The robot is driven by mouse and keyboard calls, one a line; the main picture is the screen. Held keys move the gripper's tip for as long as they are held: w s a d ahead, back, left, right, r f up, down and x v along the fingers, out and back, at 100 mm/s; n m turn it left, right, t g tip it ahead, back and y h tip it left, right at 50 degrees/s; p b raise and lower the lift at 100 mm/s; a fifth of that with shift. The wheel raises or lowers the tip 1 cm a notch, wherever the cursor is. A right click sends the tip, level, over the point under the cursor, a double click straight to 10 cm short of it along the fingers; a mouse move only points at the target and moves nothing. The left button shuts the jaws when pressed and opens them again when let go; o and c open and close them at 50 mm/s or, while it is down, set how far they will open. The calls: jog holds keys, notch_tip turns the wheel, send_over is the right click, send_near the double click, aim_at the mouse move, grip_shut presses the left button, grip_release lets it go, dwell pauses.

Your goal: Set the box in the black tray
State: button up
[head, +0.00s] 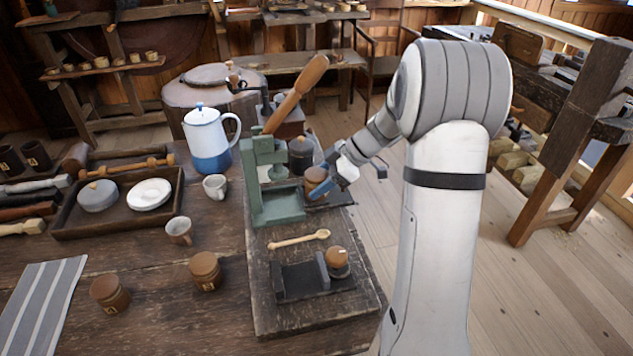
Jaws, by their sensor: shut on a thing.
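My gripper (334,182) is shut on a small round brown wooden box (316,178), at the far right part of the dark work board (270,318). A low black tray (340,198) shows partly under and beside the held box. Whether the box touches this tray I cannot tell; the fingers hide part of both. Nearer, a black holder with an upright plate (300,281) lies on the board, with another round brown box (338,260) at its right end.
A green press with a wooden handle (266,175) stands close left of my gripper. A dark lidded jar (300,155) is just behind. A blue-white pot (207,140), cups and a wooden tray (65,232) are further left.

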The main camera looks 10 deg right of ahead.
jog(key=shift+f, duration=0.1)
jog(key=o, duration=1.1)
jog(key=shift+r, duration=0.3)
jog(key=v, duration=1.1)
jog(key=s+a+f+m+h, duration=0.1)
jog(key=s+a+m+h, duration=0.2)
jog(key=s+m, duration=0.2)
jog(key=s+a+f+m+h, duration=0.1)
jog(key=s+m, duration=0.4)
jog(key=s, duration=0.6)
jog(key=s+a+f+m+h, duration=0.1)
jog(key=s+a+m+h, duration=0.3)
jog(key=s, duration=0.4)
jog(key=shift+s+a+m+h, duration=0.3)
jog(key=shift+s+m+h, duration=0.1)
jog(key=shift+m, duration=0.5)
